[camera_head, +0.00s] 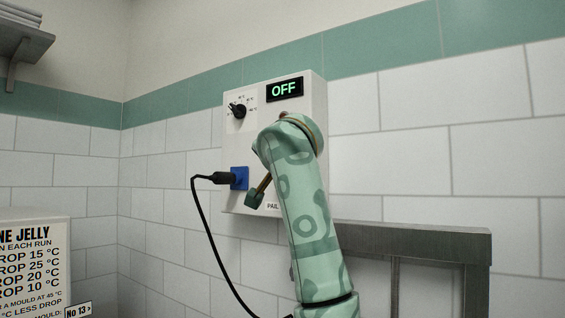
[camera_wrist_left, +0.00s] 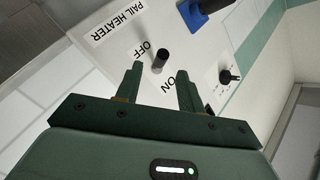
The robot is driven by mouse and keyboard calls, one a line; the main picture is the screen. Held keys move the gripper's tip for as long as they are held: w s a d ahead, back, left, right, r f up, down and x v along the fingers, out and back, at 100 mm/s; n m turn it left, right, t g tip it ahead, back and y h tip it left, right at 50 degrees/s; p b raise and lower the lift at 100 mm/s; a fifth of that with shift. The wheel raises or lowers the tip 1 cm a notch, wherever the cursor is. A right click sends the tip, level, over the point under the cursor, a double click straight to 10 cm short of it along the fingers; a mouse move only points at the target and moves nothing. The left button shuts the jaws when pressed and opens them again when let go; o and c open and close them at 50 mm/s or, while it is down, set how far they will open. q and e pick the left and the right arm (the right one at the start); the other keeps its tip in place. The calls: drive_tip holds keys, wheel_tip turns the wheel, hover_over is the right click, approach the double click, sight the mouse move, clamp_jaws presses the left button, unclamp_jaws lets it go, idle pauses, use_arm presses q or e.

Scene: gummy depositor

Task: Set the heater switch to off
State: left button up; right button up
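The heater box (camera_head: 240,140) is a white panel on the tiled wall, with a lit green OFF display (camera_head: 284,90). In the left wrist view the heater switch (camera_wrist_left: 160,59) is a short black lever between the printed words OFF and ON, beside the PAIL HEATER label (camera_wrist_left: 124,22). Which way it leans is hard to tell. My left gripper (camera_wrist_left: 160,69) is open, with its two green fingers apart and the lever showing between and beyond them. Contact is not visible. In the head view my arm hides the switch. My right gripper is not in view.
A black knob (camera_head: 238,110) is at the box's upper left. A blue socket (camera_head: 239,178) holds a black plug (camera_head: 218,178) whose cable (camera_head: 205,225) hangs down. A grey metal frame (camera_head: 420,240) stands at the right, and a recipe sign (camera_head: 32,262) at the lower left.

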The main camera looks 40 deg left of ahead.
use_arm(q)
drive_tip(key=v, duration=1.1)
drive_tip(key=shift+s+d, duration=0.25)
drive_tip(key=shift+s, duration=0.05)
